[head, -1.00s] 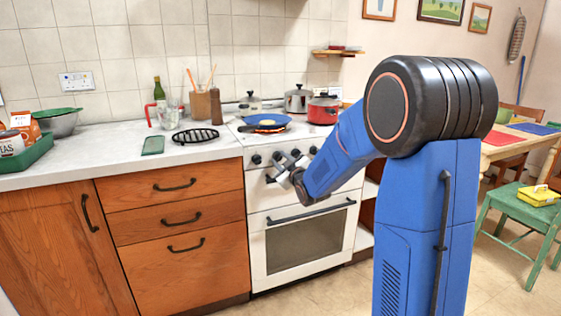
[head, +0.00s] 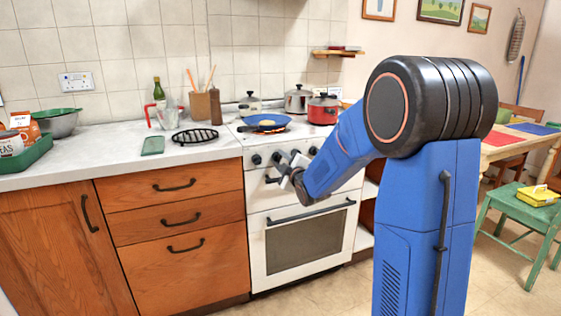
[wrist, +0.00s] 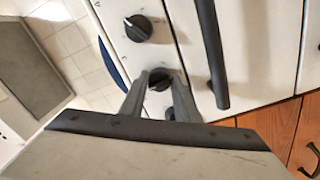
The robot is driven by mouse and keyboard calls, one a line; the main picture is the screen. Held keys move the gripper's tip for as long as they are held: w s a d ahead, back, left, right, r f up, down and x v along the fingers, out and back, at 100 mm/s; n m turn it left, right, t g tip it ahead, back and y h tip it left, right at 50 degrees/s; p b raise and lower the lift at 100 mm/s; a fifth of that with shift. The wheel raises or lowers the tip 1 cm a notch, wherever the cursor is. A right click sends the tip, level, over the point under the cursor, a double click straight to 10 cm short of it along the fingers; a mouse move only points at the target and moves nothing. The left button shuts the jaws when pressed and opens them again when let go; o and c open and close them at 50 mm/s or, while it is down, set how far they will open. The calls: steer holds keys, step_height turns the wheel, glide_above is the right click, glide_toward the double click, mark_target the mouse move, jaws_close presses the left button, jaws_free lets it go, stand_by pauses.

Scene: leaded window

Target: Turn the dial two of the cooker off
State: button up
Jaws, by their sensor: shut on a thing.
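The white cooker (head: 300,243) has a row of black dials along its front panel. My gripper (head: 280,165) is at this panel, with its fingers around the second dial from the left. In the wrist view, my gripper (wrist: 160,80) is shut on this dial two (wrist: 159,82), with one finger on each side of it. The fingers hide part of the dial, so I cannot tell its pointer's direction. A neighbouring dial (wrist: 138,28) is clear above it in the wrist view.
The oven handle (wrist: 212,55) runs close beside the dials in the wrist view. A blue pan (head: 266,122), a red pot (head: 323,110) and other pots stand on the hob. Wooden drawers (head: 180,250) stand left of the cooker. The floor in front is clear.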

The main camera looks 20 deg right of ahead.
steer(key=shift+f, duration=0.1)
steer(key=o, duration=1)
steer(key=shift+o, duration=0.2)
steer(key=s, duration=1.7)
steer(key=shift+s+d, duration=0.25)
steer(key=shift+s, duration=0.1)
steer(key=s+a+f+m+g, duration=0.2)
steer(key=s+m+g, duration=0.2)
steer(key=s, duration=0.7)
steer(key=s+a+f+m+g, duration=0.2)
steer(key=s+f+m+g, duration=0.1)
steer(key=s, duration=0.9)
steer(key=s+a+f+m+g, duration=0.2)
steer(key=s+m+g, duration=0.3)
steer(key=s, duration=0.6)
steer(key=shift+s+a+f+m+g+h, duration=0.3)
steer(key=shift+f+g, duration=0.1)
steer(key=shift+g, duration=0.2)
